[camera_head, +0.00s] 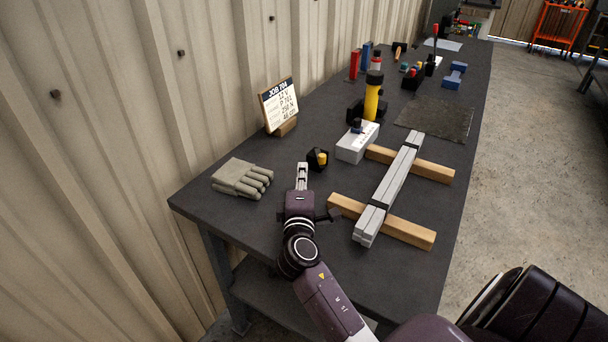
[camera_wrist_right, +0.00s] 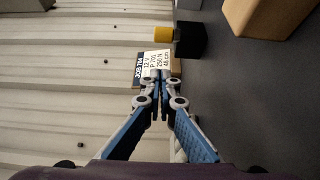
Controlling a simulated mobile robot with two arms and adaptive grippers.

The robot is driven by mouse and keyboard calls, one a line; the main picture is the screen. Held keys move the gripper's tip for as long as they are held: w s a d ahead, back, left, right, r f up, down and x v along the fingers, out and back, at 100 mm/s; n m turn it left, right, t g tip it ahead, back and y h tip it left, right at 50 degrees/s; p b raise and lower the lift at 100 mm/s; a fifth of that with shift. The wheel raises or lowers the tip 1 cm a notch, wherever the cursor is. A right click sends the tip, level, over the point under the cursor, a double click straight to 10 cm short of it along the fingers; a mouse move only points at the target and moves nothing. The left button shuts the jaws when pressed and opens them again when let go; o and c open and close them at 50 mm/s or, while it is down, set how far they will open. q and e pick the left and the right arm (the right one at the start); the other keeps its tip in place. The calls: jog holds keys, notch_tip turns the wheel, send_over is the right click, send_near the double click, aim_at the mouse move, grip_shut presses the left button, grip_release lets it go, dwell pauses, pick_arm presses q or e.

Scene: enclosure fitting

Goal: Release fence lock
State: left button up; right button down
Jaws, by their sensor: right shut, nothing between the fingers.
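My right gripper (camera_head: 302,172) is shut and empty above the near part of the workbench, its fingers pointing toward the wall side. In the right wrist view its fingertips (camera_wrist_right: 161,80) are together. A small black block with a yellow end (camera_head: 317,159) stands on the bench just right of the fingertips, apart from them. It also shows in the right wrist view as a black block (camera_wrist_right: 190,40) with a yellow knob. No part is clearly recognisable as a fence lock. My left gripper is not in view.
Grey bars (camera_head: 392,188) lie across two wooden blocks (camera_head: 410,233) on the dark bench (camera_head: 270,225). A glove (camera_head: 241,178), job card (camera_head: 280,106), white box (camera_head: 356,143) and yellow-black cylinder (camera_head: 372,98) stand nearby. A corrugated wall (camera_head: 120,110) borders the left.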

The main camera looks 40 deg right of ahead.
jog(key=v, duration=0.2)
jog(key=shift+s+a, duration=0.2)
jog(key=shift+s, duration=0.05)
jog(key=s, duration=0.1)
jog(key=s+b, duration=0.1)
jog(key=s, duration=0.1)
jog(key=shift+s+a+f, duration=0.15)
jog(key=shift+s+f, duration=0.1)
jog(key=shift+f, duration=0.1)
jog(key=b+v, duration=0.1)
jog(key=v, duration=0.1)
jog(key=shift+s+a+r, duration=0.15)
jog(key=shift+s+r, duration=0.05)
jog(key=shift+s, duration=0.2)
jog(key=shift+s+a, duration=0.15)
jog(key=shift+s, duration=0.45)
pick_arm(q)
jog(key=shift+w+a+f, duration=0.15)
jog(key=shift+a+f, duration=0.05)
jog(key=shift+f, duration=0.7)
pick_arm(e)
jog(key=shift+r, duration=0.1)
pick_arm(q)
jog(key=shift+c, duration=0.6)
